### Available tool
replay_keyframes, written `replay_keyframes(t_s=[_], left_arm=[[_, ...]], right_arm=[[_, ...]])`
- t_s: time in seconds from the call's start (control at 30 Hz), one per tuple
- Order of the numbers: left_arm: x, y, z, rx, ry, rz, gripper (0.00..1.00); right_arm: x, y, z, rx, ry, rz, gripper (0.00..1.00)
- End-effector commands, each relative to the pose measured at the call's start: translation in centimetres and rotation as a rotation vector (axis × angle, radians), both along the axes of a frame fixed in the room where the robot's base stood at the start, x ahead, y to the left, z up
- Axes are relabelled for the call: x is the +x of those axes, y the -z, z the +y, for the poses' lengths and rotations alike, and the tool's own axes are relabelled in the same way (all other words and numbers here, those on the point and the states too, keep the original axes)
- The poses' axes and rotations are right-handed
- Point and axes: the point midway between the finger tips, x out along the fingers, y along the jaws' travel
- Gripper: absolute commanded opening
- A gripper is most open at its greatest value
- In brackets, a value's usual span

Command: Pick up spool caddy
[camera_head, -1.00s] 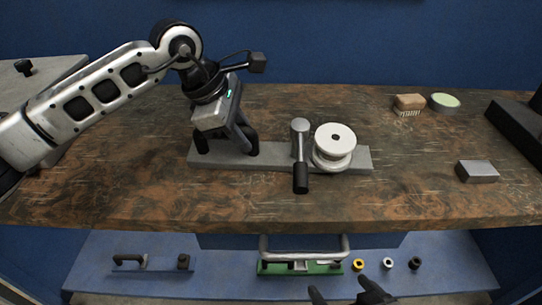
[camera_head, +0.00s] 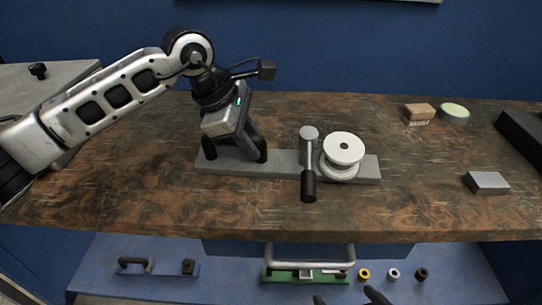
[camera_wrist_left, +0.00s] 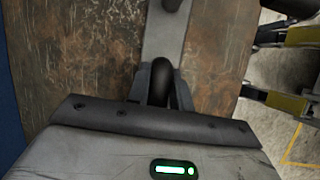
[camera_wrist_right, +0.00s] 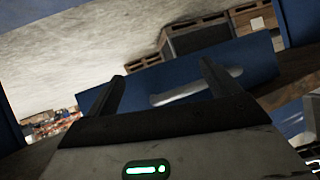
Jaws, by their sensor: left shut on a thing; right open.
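My left gripper (camera_head: 238,145) is on the bench, at the left end of a grey plate (camera_head: 370,170). It is shut on a dark grip, which shows in the left wrist view (camera_wrist_left: 160,82).
The grey plate carries a white spool-like stack (camera_head: 343,148) and a post with a black handle (camera_head: 309,186). Yellow (camera_head: 364,274), white (camera_head: 394,274) and black (camera_head: 421,274) rings lie right of the carrier. A brush (camera_head: 419,112) and metal block (camera_head: 487,183) are on the bench.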

Motion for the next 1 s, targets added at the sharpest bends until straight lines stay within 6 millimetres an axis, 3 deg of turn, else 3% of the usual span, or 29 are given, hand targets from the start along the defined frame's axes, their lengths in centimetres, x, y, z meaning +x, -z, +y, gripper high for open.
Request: replay_keyframes(t_s=[0.23, 0.5, 0.77, 0.83, 1.0], left_arm=[[-0.1, -0.2, 0.0, 0.008, 0.006, 0.006, 0.0], [-0.2, -3.3, -0.1, 0.002, 0.005, -0.001, 0.0], [-3.7, -7.4, -0.4, 0.0, 0.006, -0.006, 0.0], [-4.9, -9.0, -0.6, -0.002, 0.006, -0.008, 0.0], [-8.9, -10.6, -1.0, -0.001, 0.007, -0.005, 0.0]], right_arm=[[0.0, 0.1, 0.0, 0.0, 0.0, 0.0, 0.88], [0.0, 0.1, 0.0, 0.0, 0.0, 0.001, 0.88], [0.0, 0.5, 0.0, -0.001, -0.001, 0.0, 0.88], [0.0, 0.5, 0.0, -0.001, -0.001, -0.002, 0.88], [0.0, 0.6, 0.0, -0.001, 0.0, -0.012, 0.88]])
